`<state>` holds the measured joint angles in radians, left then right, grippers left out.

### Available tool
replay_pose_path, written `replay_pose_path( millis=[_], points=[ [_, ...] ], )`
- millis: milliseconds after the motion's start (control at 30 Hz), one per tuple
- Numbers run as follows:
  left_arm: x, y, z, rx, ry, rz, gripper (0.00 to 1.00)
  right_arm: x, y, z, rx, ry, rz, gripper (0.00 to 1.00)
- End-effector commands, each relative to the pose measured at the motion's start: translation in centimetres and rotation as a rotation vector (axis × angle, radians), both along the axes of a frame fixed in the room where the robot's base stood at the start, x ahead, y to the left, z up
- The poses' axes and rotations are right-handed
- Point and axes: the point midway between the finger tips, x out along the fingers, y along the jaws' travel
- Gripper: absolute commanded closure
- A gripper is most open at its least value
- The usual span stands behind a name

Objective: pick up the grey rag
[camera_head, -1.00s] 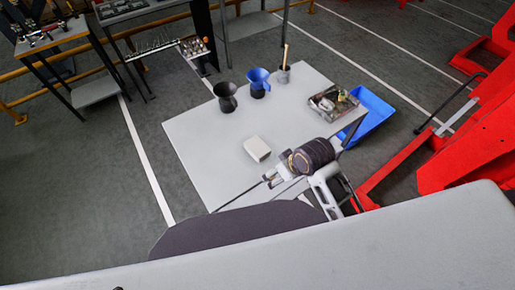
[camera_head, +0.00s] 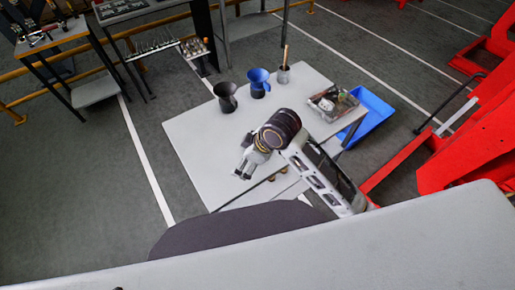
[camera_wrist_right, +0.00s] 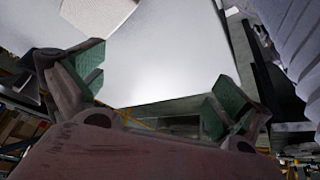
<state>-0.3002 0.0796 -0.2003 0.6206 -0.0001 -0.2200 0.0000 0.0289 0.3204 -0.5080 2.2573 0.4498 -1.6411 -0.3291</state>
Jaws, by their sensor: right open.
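A pale, blocky thing with a textured surface, possibly the folded grey rag (camera_wrist_right: 96,12), shows cut off at the top edge of the right wrist view. It lies on the white table (camera_head: 195,150). In the head view my right arm and gripper hide the spot where it lay. My right gripper (camera_head: 243,173) is over the middle of the table. In the right wrist view its green-padded fingers (camera_wrist_right: 155,90) are wide apart with nothing between them, and the pale thing is beyond the left finger. My left gripper is not in view.
At the table's back stand a black jug (camera_head: 226,98), a blue jug (camera_head: 259,82) and a grey cup (camera_head: 284,75) with a stick. A tray of parts (camera_head: 333,103) is at the right, beside a blue bin (camera_head: 371,108). The table's left part is clear.

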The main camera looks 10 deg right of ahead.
Motion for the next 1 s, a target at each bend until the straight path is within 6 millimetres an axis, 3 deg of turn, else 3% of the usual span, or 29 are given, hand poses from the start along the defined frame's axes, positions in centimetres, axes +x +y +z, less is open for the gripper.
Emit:
replay_pose_path(
  millis=[467, 1000],
  points=[
    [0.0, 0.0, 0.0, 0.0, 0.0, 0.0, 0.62, 1.1, 2.6, 1.8, -0.08, -0.042, 0.295, 0.0],
    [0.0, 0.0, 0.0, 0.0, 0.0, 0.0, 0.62, 2.4, 2.5, 3.1, -0.21, -0.048, 0.577, 0.0]
  ],
)
